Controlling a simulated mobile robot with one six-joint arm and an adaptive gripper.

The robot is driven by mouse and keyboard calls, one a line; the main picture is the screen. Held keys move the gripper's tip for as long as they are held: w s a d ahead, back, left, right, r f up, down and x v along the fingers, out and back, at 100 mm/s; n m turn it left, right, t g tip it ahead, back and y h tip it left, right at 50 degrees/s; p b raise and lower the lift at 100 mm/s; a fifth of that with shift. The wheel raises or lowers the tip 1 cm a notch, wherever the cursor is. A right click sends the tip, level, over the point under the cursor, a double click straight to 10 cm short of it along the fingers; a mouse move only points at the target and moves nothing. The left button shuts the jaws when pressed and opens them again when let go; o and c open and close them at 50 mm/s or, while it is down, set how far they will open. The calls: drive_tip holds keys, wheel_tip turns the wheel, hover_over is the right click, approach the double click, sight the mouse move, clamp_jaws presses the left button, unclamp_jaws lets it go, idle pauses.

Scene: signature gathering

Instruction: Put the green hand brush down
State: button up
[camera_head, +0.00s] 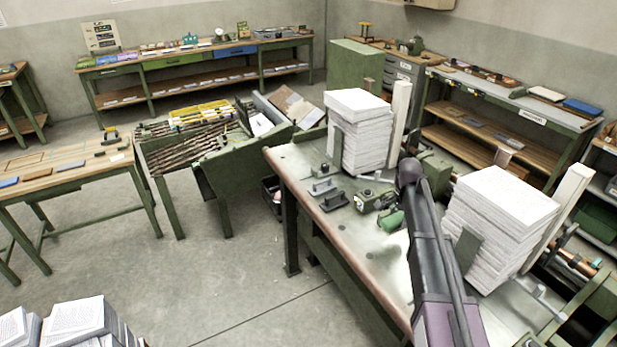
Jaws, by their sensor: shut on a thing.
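My arm reaches up from the bottom right over the metal-topped workbench (300,165), ending in view at a dark rounded joint. A small bright green piece (391,220) shows on the bench top just left of my arm. It may be the green hand brush, but it is too small to tell, and I cannot see whether anything holds it.
Tall paper stacks stand on the bench, one at the back (362,135) and one at the right (500,225). Bare bench top shows near the front edge. Open floor (235,270) lies left.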

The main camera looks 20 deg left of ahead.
drive_tip(key=shift+f+b, duration=0.8)
drive_tip(key=shift+f, duration=0.4)
